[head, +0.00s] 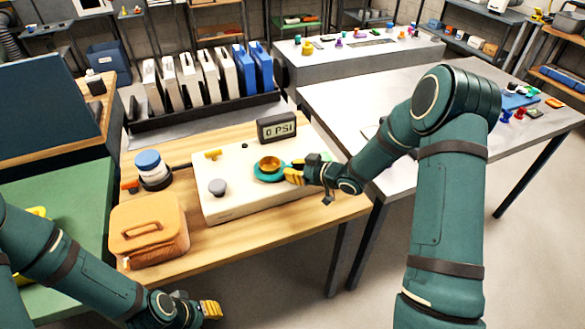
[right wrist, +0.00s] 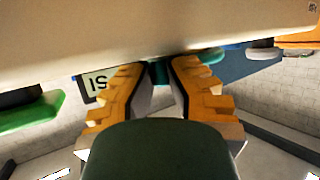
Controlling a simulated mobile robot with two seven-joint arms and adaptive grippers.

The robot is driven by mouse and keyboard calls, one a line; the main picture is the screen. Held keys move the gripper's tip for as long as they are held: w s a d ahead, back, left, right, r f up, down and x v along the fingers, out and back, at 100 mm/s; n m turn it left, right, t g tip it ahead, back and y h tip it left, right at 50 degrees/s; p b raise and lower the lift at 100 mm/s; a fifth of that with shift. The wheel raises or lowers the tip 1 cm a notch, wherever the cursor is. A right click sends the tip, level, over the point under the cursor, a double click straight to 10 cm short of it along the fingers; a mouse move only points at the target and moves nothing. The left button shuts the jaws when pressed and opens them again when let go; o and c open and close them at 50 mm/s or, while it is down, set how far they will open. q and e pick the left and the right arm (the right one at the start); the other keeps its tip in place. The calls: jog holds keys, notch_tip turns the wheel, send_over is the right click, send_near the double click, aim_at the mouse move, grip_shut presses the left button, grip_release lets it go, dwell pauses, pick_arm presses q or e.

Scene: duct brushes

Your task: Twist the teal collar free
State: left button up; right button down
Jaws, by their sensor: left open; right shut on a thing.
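The teal collar (head: 262,178) sits around a brass-coloured fitting (head: 269,163) on top of the cream panel box (head: 235,208). My right gripper (head: 293,175) reaches in from the right and is shut on the collar's right side. In the right wrist view, a bit of teal (right wrist: 158,72) shows between the yellow fingertips; the rest of the collar is mostly hidden. My left gripper (head: 211,309) is open and empty, low in the head view, in front of the wooden table and well apart from the collar.
A gauge reading 0 PSI (head: 277,128) stands behind the collar. A grey knob (head: 217,187) and yellow handle (head: 213,154) are on the box. An orange bag (head: 149,230) and blue-lidded jar (head: 149,165) stand to the left. A rack of white and blue panels (head: 205,106) is behind.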

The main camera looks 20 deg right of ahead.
jog(key=shift+w+d+n+g+y+p, duration=0.1)
jog(key=shift+w+n+g+y+p, duration=0.3)
jog(key=shift+n+y+p, duration=0.4)
jog(key=c, duration=0.9)
grip_release()
jog(key=shift+o, duration=0.2)
jog(key=shift+s+d+r, duration=0.1)
jog(key=shift+s+d, duration=0.05)
jog(key=shift+d, duration=0.05)
jog(key=v, duration=1.1)
jog(key=shift+r, duration=0.15)
